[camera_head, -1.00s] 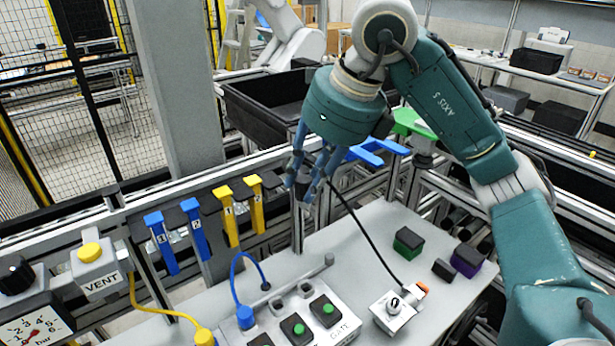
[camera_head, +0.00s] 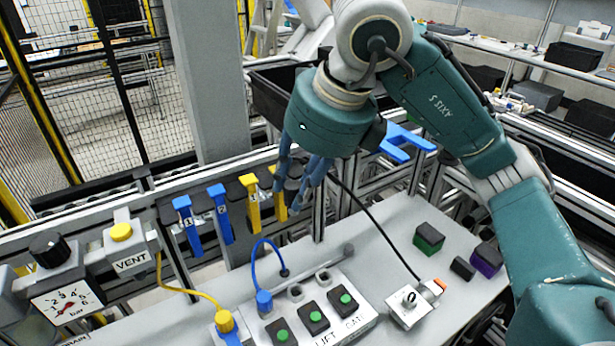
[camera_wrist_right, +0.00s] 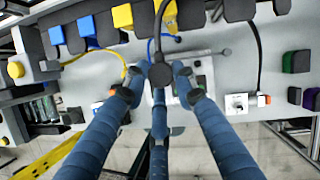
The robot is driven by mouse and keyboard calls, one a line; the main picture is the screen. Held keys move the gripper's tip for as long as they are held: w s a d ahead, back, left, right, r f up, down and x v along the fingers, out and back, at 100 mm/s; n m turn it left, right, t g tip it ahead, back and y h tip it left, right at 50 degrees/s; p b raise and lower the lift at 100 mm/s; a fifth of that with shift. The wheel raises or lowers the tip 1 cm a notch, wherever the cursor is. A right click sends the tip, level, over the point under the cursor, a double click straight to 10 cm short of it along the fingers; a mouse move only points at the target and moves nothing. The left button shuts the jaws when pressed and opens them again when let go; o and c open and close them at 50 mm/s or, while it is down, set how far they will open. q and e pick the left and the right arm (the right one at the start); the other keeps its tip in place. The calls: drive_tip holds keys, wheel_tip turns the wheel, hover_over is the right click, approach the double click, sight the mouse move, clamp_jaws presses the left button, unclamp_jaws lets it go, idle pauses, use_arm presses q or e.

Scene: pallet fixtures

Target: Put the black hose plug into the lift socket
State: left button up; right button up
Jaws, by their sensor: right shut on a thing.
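My right gripper (camera_head: 300,200), with blue fingers, is shut on the black hose plug (camera_wrist_right: 160,74) and holds it above the bench, in front of the yellow hooks. The grey panel (camera_head: 372,318) lies below, with green buttons and LIFT and GATE labels. The socket in line with the LIFT label, the lift socket (camera_head: 295,291), looks empty, between a seated blue plug (camera_head: 264,303) and another empty-looking socket (camera_head: 323,277). My left gripper is not in view.
Blue hooks (camera_head: 189,228) and yellow hooks (camera_head: 250,205) hang on the rail behind. A grey switch box (camera_head: 408,307), a green block (camera_head: 429,237) and a purple block (camera_head: 487,260) stand right. The VENT box (camera_head: 130,262) and a gauge (camera_head: 68,302) are left.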

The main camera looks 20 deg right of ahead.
drive_tip(key=shift+a, duration=0.25)
drive_tip(key=shift+d, duration=0.1)
drive_tip(key=shift+s+f+b, duration=0.1)
drive_tip(key=shift+f+b, duration=9.95)
drive_tip(key=shift+f, duration=1.05)
